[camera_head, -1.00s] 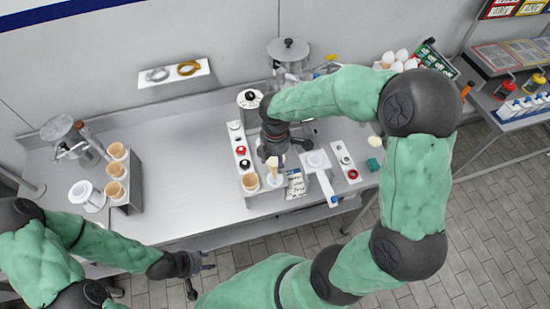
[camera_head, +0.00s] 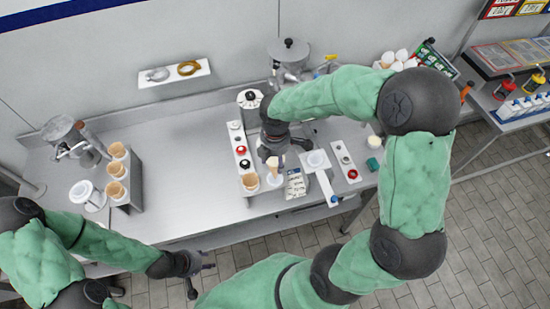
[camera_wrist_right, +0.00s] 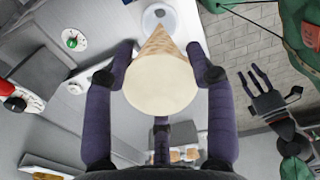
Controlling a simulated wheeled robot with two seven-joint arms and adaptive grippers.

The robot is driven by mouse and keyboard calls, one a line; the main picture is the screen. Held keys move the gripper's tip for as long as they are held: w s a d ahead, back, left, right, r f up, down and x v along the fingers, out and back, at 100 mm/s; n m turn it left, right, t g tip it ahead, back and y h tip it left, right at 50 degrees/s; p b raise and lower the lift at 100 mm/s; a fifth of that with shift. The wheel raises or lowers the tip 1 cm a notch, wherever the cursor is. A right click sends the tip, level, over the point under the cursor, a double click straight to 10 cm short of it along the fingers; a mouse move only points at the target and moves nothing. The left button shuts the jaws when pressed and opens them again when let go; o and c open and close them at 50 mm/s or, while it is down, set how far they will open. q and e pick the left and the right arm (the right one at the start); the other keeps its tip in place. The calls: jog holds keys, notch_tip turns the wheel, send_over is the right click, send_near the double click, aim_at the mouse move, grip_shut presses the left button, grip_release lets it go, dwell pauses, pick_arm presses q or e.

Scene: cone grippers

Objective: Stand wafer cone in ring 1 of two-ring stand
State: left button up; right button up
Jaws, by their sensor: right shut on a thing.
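My right gripper (camera_head: 272,152) is shut on a wafer cone (camera_head: 272,163) with a pale cream top. In the right wrist view the cone (camera_wrist_right: 160,80) sits between the fingers, its tip pointing at a white ring (camera_wrist_right: 157,18). In the head view the cone is just above the white ring (camera_head: 275,181) at the front of the two-ring stand. Another wafer cone (camera_head: 250,182) stands beside it on the left. Whether the held cone touches the ring cannot be told. My left gripper (camera_head: 200,278) is open and empty in front of the counter; it also shows in the right wrist view (camera_wrist_right: 268,92).
A holder with several wafer cones (camera_head: 116,171) stands at the left. A printed packet (camera_head: 295,184) and a white scoop-like tool (camera_head: 326,186) lie right of the stand. The counter (camera_head: 185,150) between the cone holder and the stand is clear.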

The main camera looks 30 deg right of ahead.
aim_at(275, 174)
jog(key=shift+f+b, duration=3.15)
jog(key=shift+f, duration=1.55)
jog(key=o, duration=0.8)
jog(key=shift+r, duration=0.1)
notch_tip(275, 174, up, 12)
jog(key=shift+f, duration=0.1)
